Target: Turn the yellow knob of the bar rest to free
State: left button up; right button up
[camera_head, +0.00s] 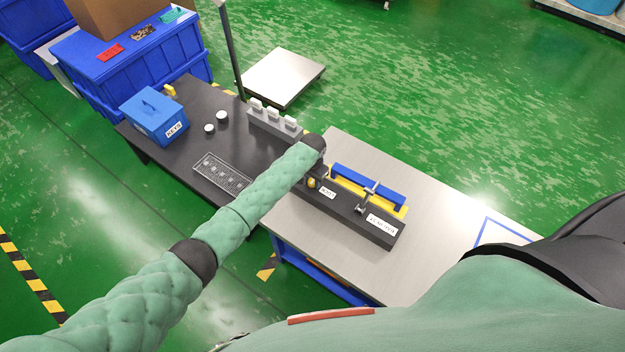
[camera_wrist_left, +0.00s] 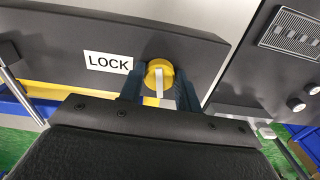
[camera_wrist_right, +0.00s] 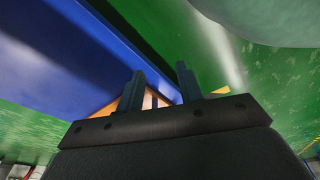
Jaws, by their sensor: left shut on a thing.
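The yellow knob (camera_wrist_left: 159,76) sits on the dark face of the bar rest (camera_wrist_left: 60,48), just beside a white LOCK label (camera_wrist_left: 108,62). A pale pointer bar on the knob runs roughly up and down in the left wrist view. My left gripper (camera_wrist_left: 160,88) is shut on the knob, one finger on each side. In the head view the bar rest (camera_head: 345,212) lies on the grey table, and the knob (camera_head: 312,183) shows just below my left gripper (camera_head: 314,170). My right gripper (camera_wrist_right: 158,85) is open and empty, low beside a blue surface.
A yellow and blue bar assembly (camera_head: 368,187) lies along the back of the bar rest. To the left, a black table (camera_head: 190,165) holds a blue KEYS box (camera_head: 153,115), a grey unit with several white tops (camera_head: 273,122) and a slotted plate (camera_head: 222,172). The grey table (camera_head: 440,215) is clear at right.

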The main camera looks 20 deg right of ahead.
aim_at(312, 181)
pick_arm(q)
jog(key=shift+m, duration=1.3)
jog(key=o, duration=0.9)
jog(key=shift+o, duration=0.3)
jog(key=shift+r, duration=0.3)
notch_tip(312, 181, up, 6)
jog(key=shift+f+b, duration=0.2)
jog(key=shift+b, duration=0.95)
jog(key=shift+r, duration=0.75)
pick_arm(e)
jog(key=shift+w+a+r, duration=0.4)
jog(key=shift+w+r, duration=0.05)
jog(key=shift+r, duration=0.25)
jog(key=shift+w+a+r, duration=0.4)
jog(key=shift+r, duration=0.35)
jog(key=shift+w+a+r, duration=0.4)
jog(key=shift+w+r, duration=0.05)
jog(key=shift+r, duration=0.25)
